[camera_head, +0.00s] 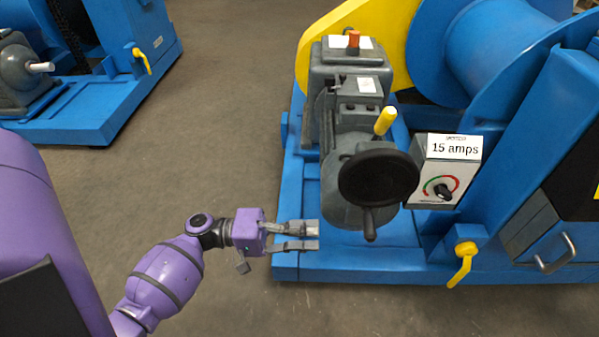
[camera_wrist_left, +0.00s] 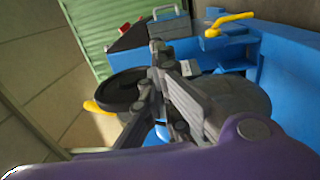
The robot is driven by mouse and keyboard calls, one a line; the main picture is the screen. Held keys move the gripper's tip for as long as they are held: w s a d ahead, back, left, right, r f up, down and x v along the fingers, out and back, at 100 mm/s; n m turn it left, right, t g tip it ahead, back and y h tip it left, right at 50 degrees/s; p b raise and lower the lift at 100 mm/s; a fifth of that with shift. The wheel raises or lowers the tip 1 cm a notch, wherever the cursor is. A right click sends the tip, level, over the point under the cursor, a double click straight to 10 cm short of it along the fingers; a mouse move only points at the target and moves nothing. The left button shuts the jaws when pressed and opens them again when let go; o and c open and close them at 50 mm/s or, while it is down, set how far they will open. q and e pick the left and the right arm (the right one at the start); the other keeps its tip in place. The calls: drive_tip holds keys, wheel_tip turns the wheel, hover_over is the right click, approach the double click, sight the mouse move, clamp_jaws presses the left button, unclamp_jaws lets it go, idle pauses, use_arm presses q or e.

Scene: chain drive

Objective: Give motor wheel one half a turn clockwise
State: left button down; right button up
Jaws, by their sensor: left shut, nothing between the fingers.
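The motor wheel (camera_head: 379,177) is a black disc on the front of a grey motor housing (camera_head: 342,202). Its grey crank handle (camera_head: 370,224) points down at the wheel's lower edge. In the left wrist view the dark wheel (camera_wrist_left: 122,92) shows left of my fingers, partly hidden by them. My left gripper (camera_head: 318,237) is shut and empty, left of the crank handle and a little lower in the picture, apart from the wheel. Its fingers also show in the left wrist view (camera_wrist_left: 157,52). My right gripper is not in view.
A control box with a dial (camera_head: 440,192) and a "15 amps" label stands right of the wheel. A yellow lever (camera_head: 385,121) rises behind the wheel; another yellow handle (camera_head: 462,264) sits at the blue base (camera_head: 345,263). The floor (camera_head: 215,110) to the left is clear.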

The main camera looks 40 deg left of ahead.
use_arm(q)
drive_tip(key=b+x, duration=0.1)
drive_tip(key=x, duration=0.8)
drive_tip(key=shift+d, duration=0.15)
drive_tip(key=shift+w+d+f+b, duration=0.3)
drive_tip(key=shift+w+d+f, duration=0.15)
drive_tip(key=shift+d, duration=0.1)
drive_tip(key=shift+s, duration=0.1)
